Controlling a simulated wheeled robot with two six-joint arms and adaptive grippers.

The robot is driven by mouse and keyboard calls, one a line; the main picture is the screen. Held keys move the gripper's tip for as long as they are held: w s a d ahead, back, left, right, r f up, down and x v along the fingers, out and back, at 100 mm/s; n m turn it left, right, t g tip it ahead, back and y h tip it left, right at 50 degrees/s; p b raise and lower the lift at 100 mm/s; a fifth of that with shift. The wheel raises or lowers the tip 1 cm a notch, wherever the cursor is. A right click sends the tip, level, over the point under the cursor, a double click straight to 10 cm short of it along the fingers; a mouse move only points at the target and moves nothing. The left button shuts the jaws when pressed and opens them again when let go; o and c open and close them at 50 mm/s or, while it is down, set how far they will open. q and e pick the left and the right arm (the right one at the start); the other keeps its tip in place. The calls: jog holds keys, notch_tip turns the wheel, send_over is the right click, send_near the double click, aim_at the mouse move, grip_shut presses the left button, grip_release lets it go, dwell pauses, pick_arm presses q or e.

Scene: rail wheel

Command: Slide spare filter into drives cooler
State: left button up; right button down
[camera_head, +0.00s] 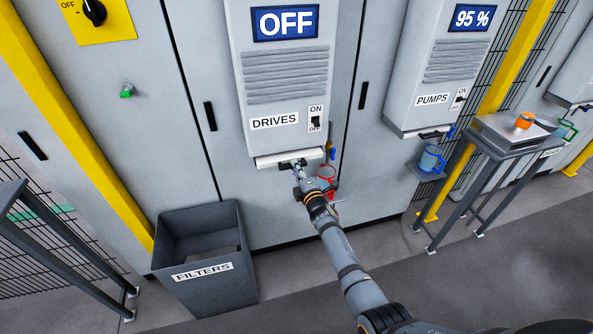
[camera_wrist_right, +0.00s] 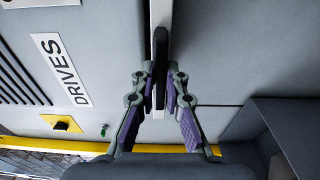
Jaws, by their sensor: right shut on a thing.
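The drives cooler (camera_head: 286,80) hangs on the cabinet front, with an OFF display, vents and a DRIVES label. A pale filter edge (camera_head: 270,160) with a dark handle shows at its bottom; how deep the filter sits cannot be told. My right gripper (camera_head: 297,168) is at this handle, just under the cooler. In the right wrist view my right gripper (camera_wrist_right: 159,88) is shut on the dark handle (camera_wrist_right: 160,60), with the pale filter edge (camera_wrist_right: 161,12) beyond it. My left gripper is not in view.
A grey FILTERS bin (camera_head: 203,272) stands on the floor at left.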

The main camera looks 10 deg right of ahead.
jog(key=shift+w, duration=0.45)
jog(key=shift+w+b, duration=0.15)
jog(key=shift+b, duration=0.15)
jog(key=shift+w, duration=0.35)
jog(key=shift+w+b, duration=0.4)
jog(key=shift+b, duration=0.05)
jog(key=c, duration=1.3)
grip_release()
jog(key=shift+s+f, duration=0.1)
jog(key=shift+s, duration=0.15)
jog(key=s+d, duration=0.1)
jog(key=s, duration=1)
jog(key=shift+s+d, duration=0.2)
jog(key=shift+d, duration=0.05)
